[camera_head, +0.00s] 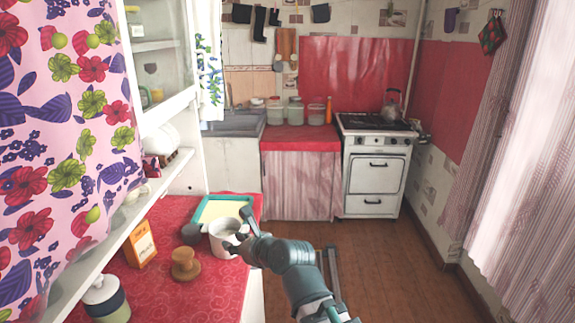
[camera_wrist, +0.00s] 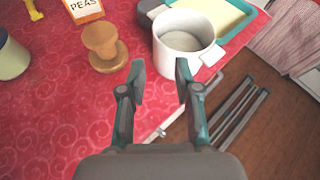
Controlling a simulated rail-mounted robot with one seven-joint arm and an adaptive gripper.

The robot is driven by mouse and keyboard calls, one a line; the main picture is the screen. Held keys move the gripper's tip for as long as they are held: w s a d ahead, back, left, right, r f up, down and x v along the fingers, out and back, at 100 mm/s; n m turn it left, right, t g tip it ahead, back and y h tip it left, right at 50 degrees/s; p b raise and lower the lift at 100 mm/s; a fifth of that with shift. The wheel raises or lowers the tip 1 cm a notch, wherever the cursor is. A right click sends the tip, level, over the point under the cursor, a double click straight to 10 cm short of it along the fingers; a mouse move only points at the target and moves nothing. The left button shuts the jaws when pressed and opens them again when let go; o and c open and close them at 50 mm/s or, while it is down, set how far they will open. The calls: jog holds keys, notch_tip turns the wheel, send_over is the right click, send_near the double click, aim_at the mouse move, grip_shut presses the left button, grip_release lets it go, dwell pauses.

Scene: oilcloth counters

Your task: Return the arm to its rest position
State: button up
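My gripper (camera_wrist: 161,76) is open, with two dark fingers apart and nothing held between them. In the head view my gripper (camera_head: 240,232) is at the right edge of the red counter (camera_head: 222,291), beside a white mug (camera_head: 220,246). In the wrist view the mug (camera_wrist: 178,61) stands upright just beyond the fingertips, nearer the right finger. Whether a finger touches the mug is hard to tell. My arm extends in from the lower right of the head view.
A teal-rimmed tray (camera_head: 197,209) lies behind the mug. A wooden knobbed object (camera_head: 185,264), an orange box marked PEAS (camera_head: 141,243) and a lidded jar (camera_head: 106,301) stand to its left. Shelves border the left. The brown floor (camera_head: 397,262) on the right looks mostly clear.

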jog(key=w+d+f+n+g+h, duration=0.1)
jog(key=d+f+n+h, duration=0.2)
jog(key=d+f+n, duration=0.6)
jog(key=w+d+f+n+g+h, duration=0.2)
jog(key=d+f, duration=0.5)
jog(key=f, duration=0.5)
jog(key=s+d+f+n+g+h, duration=0.2)
jog(key=s+d+f+n, duration=0.35)
jog(key=d+f, duration=0.35)
jog(key=s+d+f+n+g+h, duration=0.3)
jog(key=s+d+f+n, duration=0.1)
jog(key=d+f+n, duration=0.4)
jog(key=s+f+g, duration=0.2)
jog(key=s+f, duration=0.5)
jog(key=s, duration=0.3)
jog(key=s+d+f+g, duration=0.1)
jog(key=s+f+g, duration=0.2)
jog(key=s+f, duration=0.4)
jog(key=s+d+f+g, duration=0.1)
jog(key=s+f, duration=0.6)
jog(key=s, duration=0.7)
jog(key=shift+d+n+g, duration=0.2)
jog(key=shift+n+g, duration=0.15)
jog(key=shift+g, duration=0.35)
